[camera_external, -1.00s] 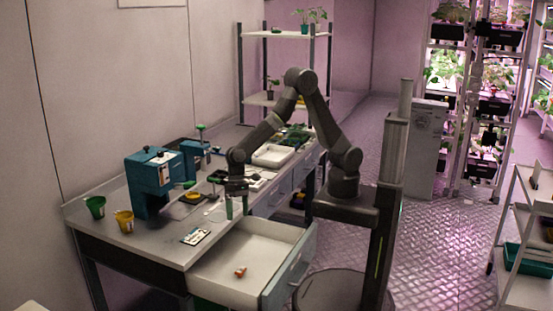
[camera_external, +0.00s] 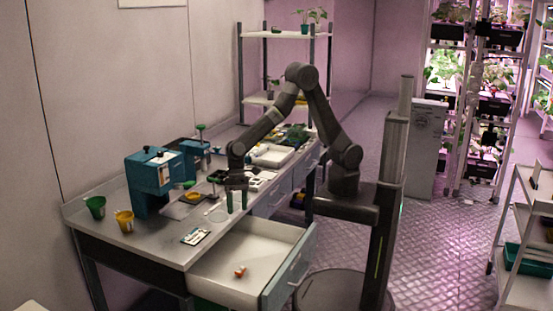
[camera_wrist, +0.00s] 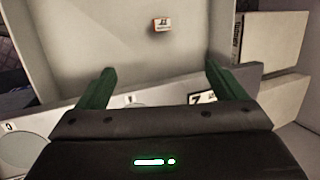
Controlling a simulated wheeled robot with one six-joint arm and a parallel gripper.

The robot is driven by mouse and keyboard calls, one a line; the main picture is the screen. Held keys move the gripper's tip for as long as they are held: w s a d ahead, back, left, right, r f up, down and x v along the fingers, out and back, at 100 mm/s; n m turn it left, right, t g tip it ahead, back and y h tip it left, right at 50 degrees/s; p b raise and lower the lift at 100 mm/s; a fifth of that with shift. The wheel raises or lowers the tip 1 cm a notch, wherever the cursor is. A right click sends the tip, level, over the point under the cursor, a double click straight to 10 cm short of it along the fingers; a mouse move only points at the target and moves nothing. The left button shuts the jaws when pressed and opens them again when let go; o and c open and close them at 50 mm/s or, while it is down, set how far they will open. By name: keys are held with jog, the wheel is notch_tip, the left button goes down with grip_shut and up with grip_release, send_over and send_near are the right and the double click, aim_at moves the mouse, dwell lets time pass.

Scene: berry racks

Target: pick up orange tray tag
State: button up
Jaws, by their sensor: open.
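The orange tray tag (camera_external: 240,271) lies on the floor of the open drawer (camera_external: 222,276). In the wrist view the tag (camera_wrist: 161,24) is a small orange piece with a pale, dark-marked face, near the top centre. My gripper (camera_external: 237,208) is above the bench's edge by the back of the drawer, with its two green fingers pointing down. In the wrist view my gripper (camera_wrist: 157,80) is open and empty, its fingers wide apart. The tag is apart from the fingers, beyond them in the wrist view.
A white card (camera_external: 196,236) lies on the bench by the drawer. A teal machine (camera_external: 150,180), a green cup (camera_external: 95,206) and a yellow cup (camera_external: 125,220) stand to the left. The drawer's walls surround the tag; its floor is otherwise bare.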

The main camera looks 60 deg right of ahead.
jog(key=c, duration=0.5)
jog(key=shift+o, duration=0.2)
jog(key=t+h+b, duration=0.4)
jog(key=b, duration=0.7)
send_near(240, 269)
jog(key=f, duration=0.2)
jog(key=f+p, duration=0.1)
jog(key=shift+w+a+f, duration=0.15)
jog(key=shift+a, duration=0.1)
jog(key=shift+w+d+f+p, duration=0.1)
jog(key=shift+w+f+p, duration=0.1)
jog(key=shift+f, duration=0.65)
jog(key=shift+w+d+f+p, duration=0.1)
jog(key=shift+w+f+p, duration=0.05)
jog(key=shift+f, duration=0.75)
jog(key=shift+w+f+p, duration=0.2)
jog(key=shift+f, duration=0.65)
